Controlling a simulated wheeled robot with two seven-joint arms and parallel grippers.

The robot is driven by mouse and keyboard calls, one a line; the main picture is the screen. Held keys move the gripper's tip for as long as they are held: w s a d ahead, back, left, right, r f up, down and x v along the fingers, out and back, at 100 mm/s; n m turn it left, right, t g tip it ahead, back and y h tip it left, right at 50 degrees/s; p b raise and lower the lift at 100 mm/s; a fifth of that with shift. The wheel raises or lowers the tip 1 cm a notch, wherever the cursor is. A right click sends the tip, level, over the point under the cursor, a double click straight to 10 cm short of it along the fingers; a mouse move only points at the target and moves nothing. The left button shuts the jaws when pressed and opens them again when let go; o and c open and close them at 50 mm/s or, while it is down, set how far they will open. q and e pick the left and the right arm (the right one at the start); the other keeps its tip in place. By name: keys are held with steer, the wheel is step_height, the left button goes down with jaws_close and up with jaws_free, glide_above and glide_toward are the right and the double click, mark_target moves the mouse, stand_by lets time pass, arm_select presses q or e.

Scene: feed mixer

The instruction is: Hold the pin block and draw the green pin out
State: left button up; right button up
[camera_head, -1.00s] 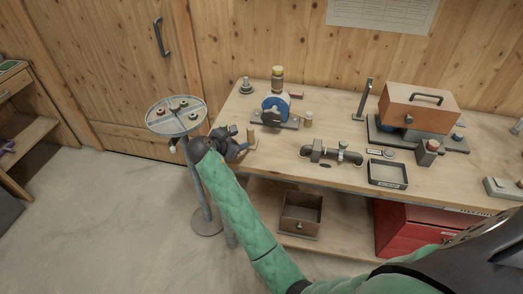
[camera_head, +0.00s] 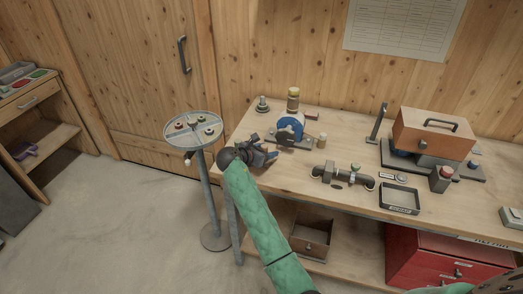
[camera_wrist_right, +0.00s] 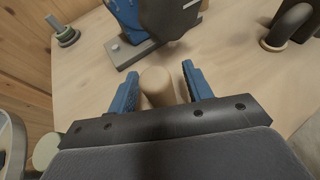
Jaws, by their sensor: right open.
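My right gripper (camera_head: 266,155) is at the left end of the workbench, in front of the blue round machine (camera_head: 290,129). In the right wrist view, its blue fingers (camera_wrist_right: 157,88) are open, one on each side of a pale wooden peg (camera_wrist_right: 157,80). The peg stands between them with visible gaps. I cannot tell for certain which thing is the pin block. A grey block with a reddish top (camera_head: 441,179) stands further right. No green pin is clearly identifiable. My left gripper is out of view.
A round stand (camera_head: 193,130) with small coloured parts is left of the bench. A second wooden peg (camera_head: 322,140), a black tray (camera_head: 399,199) and a brown case (camera_head: 433,136) are on the bench. Bare bench (camera_head: 300,172) lies between my gripper and the pipe.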

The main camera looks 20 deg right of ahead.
steer(key=shift+w+d+f, duration=0.1)
steer(key=shift+d, duration=0.1)
jaws_close()
stand_by(1.1)
